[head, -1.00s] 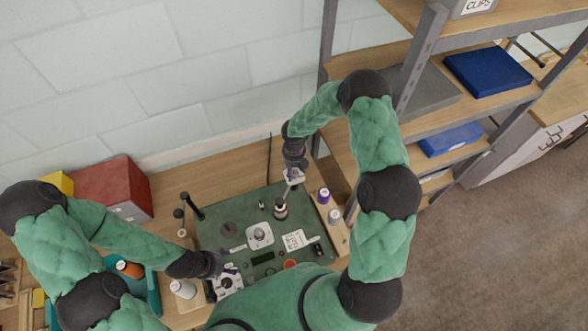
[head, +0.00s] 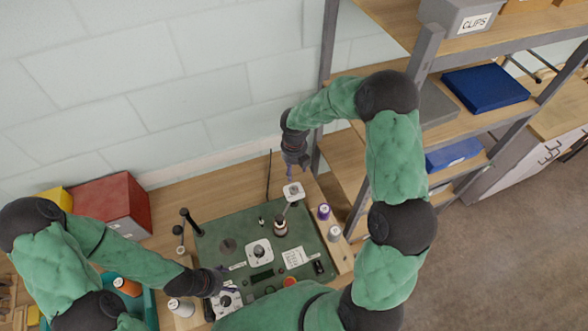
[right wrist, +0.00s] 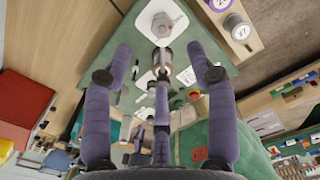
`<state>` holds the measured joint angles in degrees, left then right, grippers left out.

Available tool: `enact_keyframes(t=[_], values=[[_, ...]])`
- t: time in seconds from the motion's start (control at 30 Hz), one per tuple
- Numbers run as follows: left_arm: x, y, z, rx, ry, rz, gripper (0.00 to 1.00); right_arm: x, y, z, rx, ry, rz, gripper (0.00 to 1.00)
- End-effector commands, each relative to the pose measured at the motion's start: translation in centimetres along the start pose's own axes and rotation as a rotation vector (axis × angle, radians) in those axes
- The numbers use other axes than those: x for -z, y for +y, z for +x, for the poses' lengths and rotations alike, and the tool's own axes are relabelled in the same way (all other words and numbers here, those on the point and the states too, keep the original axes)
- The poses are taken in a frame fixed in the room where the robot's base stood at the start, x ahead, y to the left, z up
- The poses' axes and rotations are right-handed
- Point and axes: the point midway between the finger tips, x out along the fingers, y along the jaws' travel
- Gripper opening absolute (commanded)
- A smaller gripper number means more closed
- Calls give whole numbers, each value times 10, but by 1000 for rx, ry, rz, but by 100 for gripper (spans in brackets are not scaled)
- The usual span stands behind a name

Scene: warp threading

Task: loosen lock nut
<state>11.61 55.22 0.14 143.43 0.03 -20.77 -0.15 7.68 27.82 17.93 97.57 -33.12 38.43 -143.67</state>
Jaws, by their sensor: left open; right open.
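A post with a dark, silver-topped body (head: 280,228) stands on the green board (head: 213,238). A light arm leans up from it to a white square head (head: 293,191). I cannot tell which part is the lock nut. My right gripper (head: 289,173) (right wrist: 159,68) is open and empty, above and apart from the white head. My left gripper (head: 224,280) is open at the board's front left, over or beside a white-plated fixture (head: 226,300); its fingertips are partly unclear.
A white plate with a round grey hub (head: 259,251) and a printed card (head: 296,257) lie on the board. Purple-topped (head: 323,211) and grey-topped (head: 334,233) spools stand at its right edge. Dark posts (head: 189,218) stand at the left. A metal shelf (head: 420,65) rises close on the right.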

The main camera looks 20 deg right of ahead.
Motion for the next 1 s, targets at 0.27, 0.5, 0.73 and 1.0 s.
enact_keyframes(t=[0.27, 0.5, 0.73, 1.0], values=[[0, -1, 3, 0, 0, 0, 70, 0, 0, 2, 0, 0, 101, 57], [0, -5, 14, 0, 0, 0, 70, 4, 1, 8, 1, 1, 549, 57], [1, -8, 21, 0, 0, 0, 70, 6, 2, 11, 2, 2, 959, 57], [1, -8, 23, 0, 0, 0, 70, 8, 2, 14, 4, 4, 1144, 57]])
